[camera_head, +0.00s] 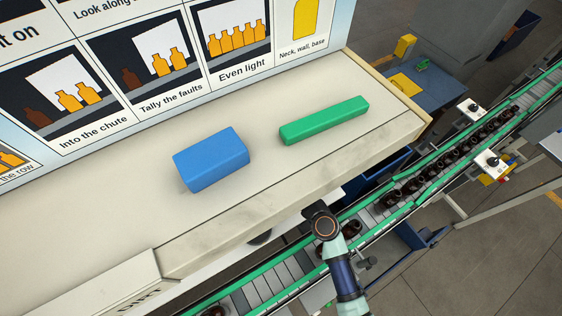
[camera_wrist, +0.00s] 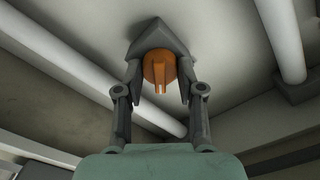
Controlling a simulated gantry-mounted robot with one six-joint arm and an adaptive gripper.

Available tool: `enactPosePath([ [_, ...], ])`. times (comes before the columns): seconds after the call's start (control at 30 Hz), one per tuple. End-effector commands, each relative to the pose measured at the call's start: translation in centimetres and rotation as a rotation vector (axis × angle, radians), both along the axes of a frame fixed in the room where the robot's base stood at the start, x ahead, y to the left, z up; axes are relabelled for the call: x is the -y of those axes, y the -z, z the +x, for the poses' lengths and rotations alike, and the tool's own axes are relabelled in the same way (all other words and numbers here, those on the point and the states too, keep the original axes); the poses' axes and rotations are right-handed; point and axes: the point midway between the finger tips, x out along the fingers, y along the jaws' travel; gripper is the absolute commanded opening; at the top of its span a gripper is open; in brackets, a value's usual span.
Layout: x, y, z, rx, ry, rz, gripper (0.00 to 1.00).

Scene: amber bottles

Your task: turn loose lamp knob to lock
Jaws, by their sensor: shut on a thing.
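An orange round knob (camera_wrist: 154,66) with a raised grip bar shows in the wrist view, on a dark grey angular mount (camera_wrist: 159,35) under a pale surface. My gripper (camera_wrist: 160,88) has its two fingers on either side of the knob and is shut on it. In the head view my arm reaches in at the lower middle, below the front edge of the cream shelf. The knob and fingertips are hidden in that view.
White tubes (camera_wrist: 66,53) run along the pale underside on both sides of the knob. A blue block (camera_head: 210,160) and a green bar (camera_head: 324,120) lie on the cream shelf (camera_head: 120,190). A conveyor (camera_head: 265,285) carries dark bottles close beside my arm.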

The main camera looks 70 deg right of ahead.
Motion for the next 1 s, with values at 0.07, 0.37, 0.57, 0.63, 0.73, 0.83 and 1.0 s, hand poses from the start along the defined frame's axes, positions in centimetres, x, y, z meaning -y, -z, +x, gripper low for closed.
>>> enactPosePath([
  [0.07, 0.01, 0.02, -0.02, 0.02, 0.001, 0.023, 0.03],
  [0.37, 0.04, 0.02, -0.05, 0.159, 0.001, 0.191, 0.03],
  [0.57, 0.07, 0.0, -0.06, 0.278, 0.001, 0.335, 0.03],
  [0.63, 0.07, 0.0, -0.06, 0.317, 0.001, 0.383, 0.03],
  [0.73, 0.07, 0.0, -0.06, 0.37, 0.001, 0.447, 0.03],
  [0.83, 0.08, 0.01, -0.06, 0.418, 0.001, 0.505, 0.03],
  [1.0, 0.08, 0.02, -0.06, 0.483, 0.001, 0.584, 0.03],
])
